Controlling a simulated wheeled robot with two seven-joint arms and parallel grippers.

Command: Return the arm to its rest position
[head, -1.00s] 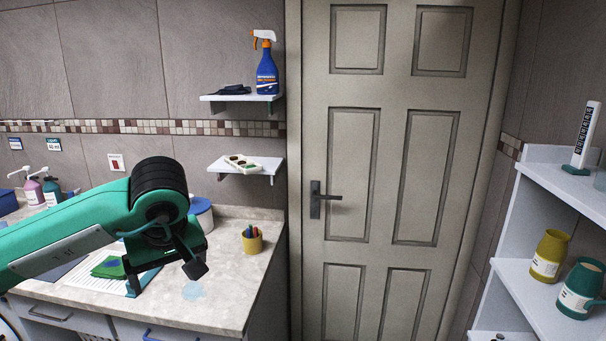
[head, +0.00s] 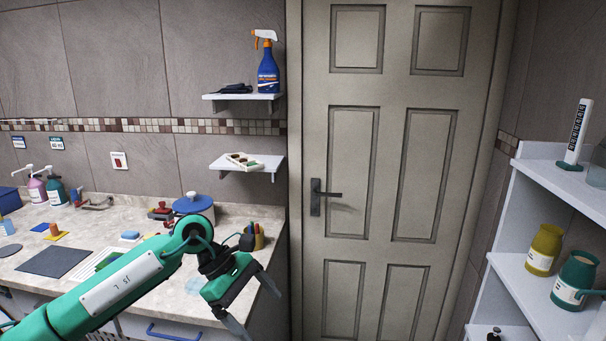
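My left arm (head: 120,287), green with black joints, comes in from the lower left and reaches across the front of the counter. Its gripper (head: 262,314) points down and to the right at the counter's right end, in front of the door. Its two grey fingers are spread apart with nothing between them. My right gripper is not in view.
A closed door (head: 393,180) stands behind. White shelves (head: 525,290) with jars are at right.

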